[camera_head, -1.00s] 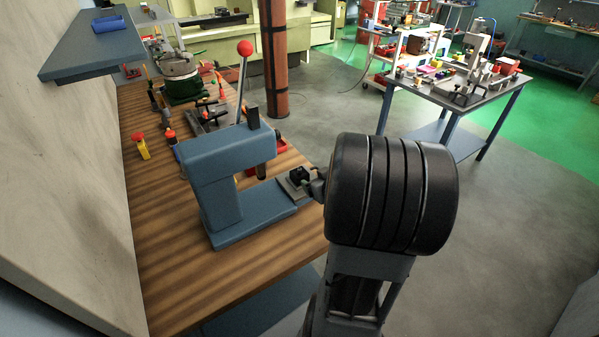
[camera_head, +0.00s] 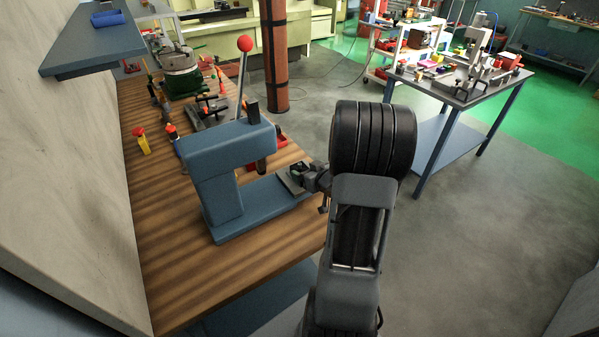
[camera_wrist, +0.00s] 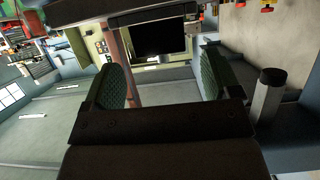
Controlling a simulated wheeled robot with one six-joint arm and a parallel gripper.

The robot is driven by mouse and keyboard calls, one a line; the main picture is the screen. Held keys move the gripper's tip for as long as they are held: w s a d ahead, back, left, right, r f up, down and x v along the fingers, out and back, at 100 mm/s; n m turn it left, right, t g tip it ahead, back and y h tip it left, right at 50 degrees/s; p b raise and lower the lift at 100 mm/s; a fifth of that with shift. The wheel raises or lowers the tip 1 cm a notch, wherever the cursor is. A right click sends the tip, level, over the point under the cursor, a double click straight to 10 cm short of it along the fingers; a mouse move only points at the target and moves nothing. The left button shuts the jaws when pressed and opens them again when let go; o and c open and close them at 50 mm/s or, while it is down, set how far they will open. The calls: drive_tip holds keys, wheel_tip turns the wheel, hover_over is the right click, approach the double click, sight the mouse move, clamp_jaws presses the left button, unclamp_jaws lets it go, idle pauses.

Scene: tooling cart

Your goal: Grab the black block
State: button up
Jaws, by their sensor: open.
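The black block (camera_head: 297,170) sits on the small grey plate (camera_head: 290,181) at the front of the blue-grey press (camera_head: 222,178). It is small and partly hidden by my gripper in the head view. In the wrist view the black block (camera_wrist: 158,38) shows as a dark shape in the gap between my fingertips. My gripper (camera_wrist: 160,62) is open, with one green-padded finger on each side of the block and visible space at both sides. I cannot tell how far the block lies between the fingers. My gripper (camera_head: 312,178) reaches the plate from the right.
The press has an upright lever with a red knob (camera_head: 245,44). In the wrist view a grey post (camera_wrist: 265,95) stands close to the right finger. A yellow-and-red item (camera_head: 142,140) and other tools stand on the wooden bench (camera_head: 180,265). Open floor lies right of my arm.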

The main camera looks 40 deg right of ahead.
sight(301, 168)
drive_tip(key=shift+p+x, duration=0.4)
drive_tip(key=shift+x, duration=2.05)
drive_tip(key=shift+a+r, duration=0.1)
drive_tip(key=c, duration=1.1)
